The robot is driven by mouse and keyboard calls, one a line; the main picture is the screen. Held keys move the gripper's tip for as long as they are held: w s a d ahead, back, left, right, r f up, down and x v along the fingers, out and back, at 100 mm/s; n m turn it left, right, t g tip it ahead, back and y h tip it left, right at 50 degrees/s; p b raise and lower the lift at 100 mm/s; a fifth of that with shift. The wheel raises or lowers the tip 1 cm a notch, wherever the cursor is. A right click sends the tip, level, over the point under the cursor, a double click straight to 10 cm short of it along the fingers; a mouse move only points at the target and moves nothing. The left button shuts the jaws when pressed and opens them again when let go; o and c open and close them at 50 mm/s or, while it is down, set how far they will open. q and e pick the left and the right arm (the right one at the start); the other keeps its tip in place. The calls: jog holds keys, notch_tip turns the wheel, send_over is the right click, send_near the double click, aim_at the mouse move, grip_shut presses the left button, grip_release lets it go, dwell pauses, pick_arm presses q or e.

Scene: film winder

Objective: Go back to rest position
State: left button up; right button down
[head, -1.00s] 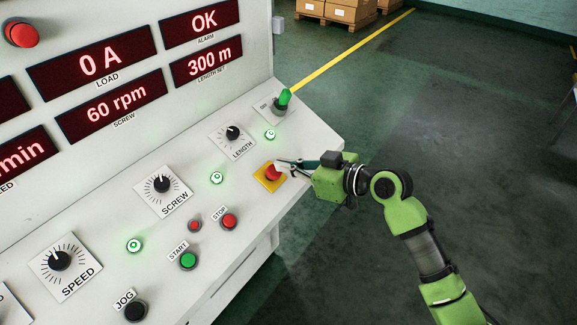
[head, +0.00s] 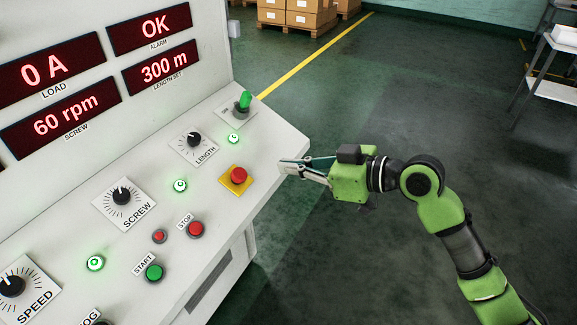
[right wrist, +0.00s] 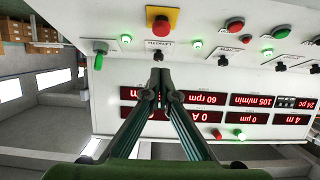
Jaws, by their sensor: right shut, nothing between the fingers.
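My right gripper (head: 283,165) is shut and empty at the right edge of the sloped control panel (head: 262,150). Its fingers point left, toward the red emergency button (head: 239,175) on its yellow base, with a gap between them. In the right wrist view the two fingertips (right wrist: 160,76) meet, with the emergency button (right wrist: 160,20) beyond them and apart from them. My left gripper is in neither view.
The panel carries the LENGTH knob (head: 194,140), SCREW knob (head: 122,194), green switch (head: 243,101), STOP button (head: 196,229) and START button (head: 154,272). Boxes (head: 308,12) on pallets stand at the back. A white table (head: 556,75) is far right. The floor right of the panel is clear.

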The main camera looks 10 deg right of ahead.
dwell(0.5)
